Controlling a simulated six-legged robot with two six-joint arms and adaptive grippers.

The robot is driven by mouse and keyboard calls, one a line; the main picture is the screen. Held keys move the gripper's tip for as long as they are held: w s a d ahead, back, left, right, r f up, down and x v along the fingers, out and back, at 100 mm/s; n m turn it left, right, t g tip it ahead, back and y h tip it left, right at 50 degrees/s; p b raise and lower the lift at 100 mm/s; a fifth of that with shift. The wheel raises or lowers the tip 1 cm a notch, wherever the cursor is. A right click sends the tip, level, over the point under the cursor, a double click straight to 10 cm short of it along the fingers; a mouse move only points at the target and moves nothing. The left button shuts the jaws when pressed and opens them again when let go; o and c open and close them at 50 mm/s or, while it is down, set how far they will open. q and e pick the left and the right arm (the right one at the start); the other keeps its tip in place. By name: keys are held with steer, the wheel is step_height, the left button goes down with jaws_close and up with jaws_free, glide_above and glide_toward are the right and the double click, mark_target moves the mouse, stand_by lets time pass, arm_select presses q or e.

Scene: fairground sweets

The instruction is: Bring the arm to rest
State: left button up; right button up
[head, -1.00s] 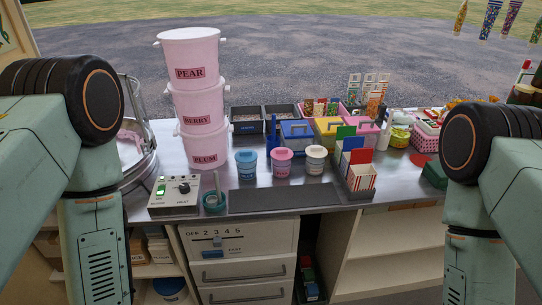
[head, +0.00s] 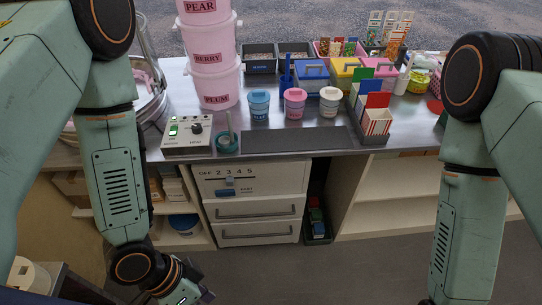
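My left arm (head: 112,180) comes in from the left and hangs down in front of the counter. My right arm (head: 464,215) hangs down at the right, in front of the shelves. Its lower end runs to the bottom edge, and my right gripper is out of the picture.
A metal counter (head: 180,90) holds stacked pink tubs (head: 215,85), a control box (head: 187,135), lidded cups (head: 295,103), boxes and a dark mat (head: 290,142). Drawers (head: 255,207) and open shelves (head: 400,185) are below. Floor (head: 330,270) is clear between my arms.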

arm_select(q)
steer(key=shift+w+a+r+m+p, duration=0.1)
steer(key=shift+w+r+m+p, duration=0.3)
steer(key=shift+w+r, duration=0.3)
arm_select(e)
steer(key=shift+w+a+r, duration=0.1)
steer(key=shift+w+r, duration=0.4)
steer(key=shift+r, duration=0.4)
